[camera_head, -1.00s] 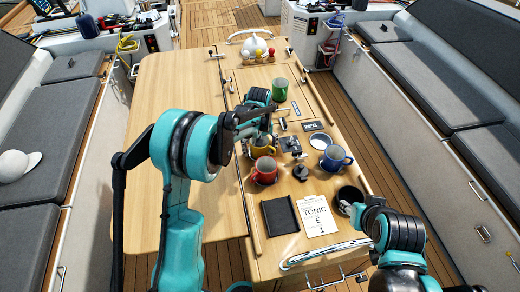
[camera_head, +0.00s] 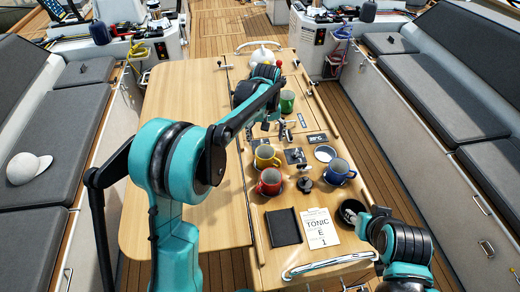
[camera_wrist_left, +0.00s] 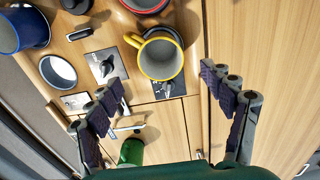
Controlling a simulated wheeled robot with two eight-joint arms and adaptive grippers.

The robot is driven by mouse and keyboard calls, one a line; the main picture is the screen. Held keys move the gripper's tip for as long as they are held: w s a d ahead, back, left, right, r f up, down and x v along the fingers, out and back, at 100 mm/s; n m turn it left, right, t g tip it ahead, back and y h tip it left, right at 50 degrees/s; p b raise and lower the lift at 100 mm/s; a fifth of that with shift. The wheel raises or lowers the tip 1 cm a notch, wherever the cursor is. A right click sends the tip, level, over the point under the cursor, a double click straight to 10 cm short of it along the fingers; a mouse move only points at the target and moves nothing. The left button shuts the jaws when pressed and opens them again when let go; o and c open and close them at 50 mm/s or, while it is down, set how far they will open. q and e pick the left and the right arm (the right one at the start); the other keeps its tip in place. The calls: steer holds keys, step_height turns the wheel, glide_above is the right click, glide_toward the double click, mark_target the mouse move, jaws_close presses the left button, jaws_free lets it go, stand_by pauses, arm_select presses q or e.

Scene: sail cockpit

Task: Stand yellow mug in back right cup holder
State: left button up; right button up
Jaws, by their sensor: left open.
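The yellow mug (camera_head: 266,157) stands upright on the cockpit table, just behind the red mug (camera_head: 269,183). In the left wrist view the yellow mug (camera_wrist_left: 161,60) shows its open mouth, its handle and a dark ring beside it. A white-rimmed round opening (camera_head: 325,153), empty, lies to its right, behind the blue mug (camera_head: 338,172); it also shows in the left wrist view (camera_wrist_left: 58,71). My left gripper (camera_wrist_left: 166,98) is open and empty, its fingers apart from the yellow mug. My right gripper (camera_head: 367,216) is at the lower right; its fingers are unclear.
The green mug (camera_head: 287,101) stands farther back, near my left arm. A black tray (camera_head: 283,227), a printed card (camera_head: 319,228) and a dark round container (camera_head: 352,212) lie in front. Small metal fittings (camera_head: 304,184) stand between the mugs. The left table leaf (camera_head: 185,90) is bare.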

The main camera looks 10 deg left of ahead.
arm_select(q)
steer(key=s+a+r+m+t, duration=0.25)
steer(key=s+r, duration=0.55)
steer(key=s, duration=0.5)
steer(key=s+a+f+m+t, duration=0.2)
steer(key=s+a+f+t, duration=0.1)
steer(key=s, duration=0.9)
steer(key=shift+s+t, duration=0.4)
steer(key=shift+t, duration=0.35)
steer(key=shift+f, duration=0.1)
